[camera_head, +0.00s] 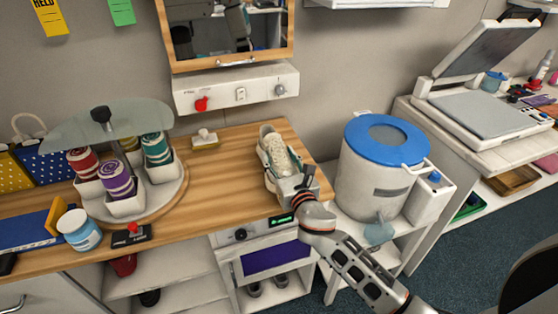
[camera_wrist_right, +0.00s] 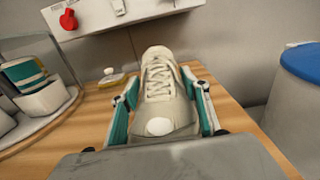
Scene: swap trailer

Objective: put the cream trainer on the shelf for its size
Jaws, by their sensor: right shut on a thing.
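The cream trainer (camera_head: 277,151) is at the right end of the wooden counter (camera_head: 225,173), its laces facing up. My right gripper (camera_head: 290,180) is shut on the trainer from the near end. In the right wrist view the trainer (camera_wrist_right: 158,88) sits between the two teal-padded fingers of the gripper (camera_wrist_right: 160,115). I cannot tell whether its sole touches the counter. Low shelves (camera_head: 180,300) are under the counter, and dark shoes (camera_head: 268,287) sit in a cubby there. Size marks are not readable. My left gripper is not in view.
A carousel (camera_head: 160,205) of colored rolls under a clear cover stands left on the counter. A blue-lidded white bucket (camera_head: 375,175) stands just right of the counter. A white control panel (camera_head: 236,91) with a red knob is on the wall above. A blue-and-white cup (camera_head: 80,232) is at left.

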